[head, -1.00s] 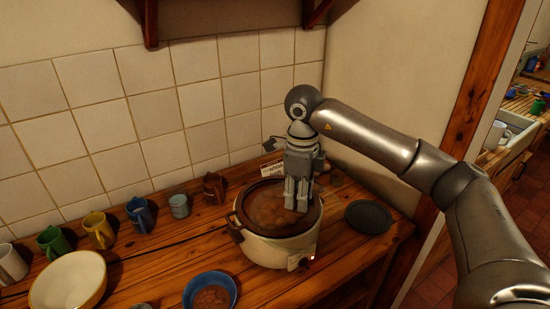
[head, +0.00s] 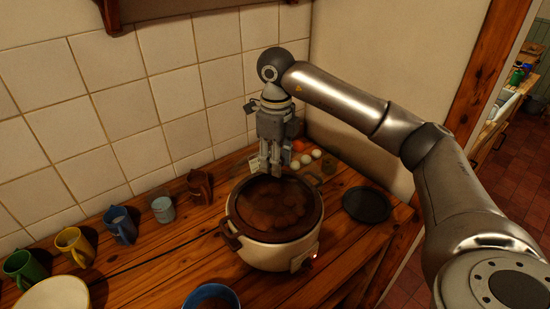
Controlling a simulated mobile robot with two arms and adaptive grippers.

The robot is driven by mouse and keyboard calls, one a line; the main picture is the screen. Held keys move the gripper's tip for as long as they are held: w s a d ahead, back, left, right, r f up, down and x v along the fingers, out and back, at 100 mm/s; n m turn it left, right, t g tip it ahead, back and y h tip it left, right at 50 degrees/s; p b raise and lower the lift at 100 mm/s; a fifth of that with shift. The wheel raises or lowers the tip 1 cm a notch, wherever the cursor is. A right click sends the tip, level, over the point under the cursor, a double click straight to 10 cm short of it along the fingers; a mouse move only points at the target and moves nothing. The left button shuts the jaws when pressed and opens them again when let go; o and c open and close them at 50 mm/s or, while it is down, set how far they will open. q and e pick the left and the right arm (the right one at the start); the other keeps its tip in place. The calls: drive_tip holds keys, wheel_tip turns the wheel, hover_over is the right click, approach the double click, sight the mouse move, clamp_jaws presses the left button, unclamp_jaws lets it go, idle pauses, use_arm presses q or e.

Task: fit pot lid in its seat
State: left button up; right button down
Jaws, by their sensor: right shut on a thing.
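The cream pot (head: 272,256), with a dark rim and side handles, stands upright on the wooden counter. Brown food shows in its round top. My right gripper (head: 270,168) points straight down over the back part of the pot, with its fingers close together. It is shut on the pot lid, which looks see-through. The lid's outline blends with the pot's rim and the food, so I cannot tell whether it touches the rim. My left gripper is not in view.
A flat dark disc (head: 367,204) lies right of the pot. Eggs (head: 305,158) and a small jar (head: 329,164) stand behind it. A blue bowl (head: 211,297) is in front. Several mugs (head: 120,225) line the tiled wall. A cable runs left from the pot.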

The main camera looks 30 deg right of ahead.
drive_tip(key=shift+w, duration=0.15)
drive_tip(key=shift+w+f, duration=0.15)
drive_tip(key=shift+f, duration=0.15)
wheel_tip(320, 180, down, 3)
drive_tip(key=shift+r+b, duration=0.1)
drive_tip(key=shift+b, duration=1.15)
drive_tip(key=shift+f+b, duration=0.5)
drive_tip(key=shift+f, duration=0.25)
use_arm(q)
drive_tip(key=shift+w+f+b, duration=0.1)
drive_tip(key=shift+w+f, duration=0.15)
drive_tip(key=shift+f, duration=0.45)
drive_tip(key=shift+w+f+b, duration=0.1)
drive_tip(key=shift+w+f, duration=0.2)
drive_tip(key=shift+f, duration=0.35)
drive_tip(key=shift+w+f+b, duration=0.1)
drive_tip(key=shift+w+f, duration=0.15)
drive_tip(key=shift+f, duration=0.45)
use_arm(e)
drive_tip(key=shift+f, duration=0.5)
use_arm(q)
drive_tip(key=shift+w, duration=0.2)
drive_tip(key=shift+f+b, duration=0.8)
drive_tip(key=shift+b, duration=0.05)
use_arm(e)
drive_tip(key=shift+f, duration=1.05)
drive_tip(key=c, duration=1)
unclamp_jaws()
drive_tip(key=shift+a, duration=0.1)
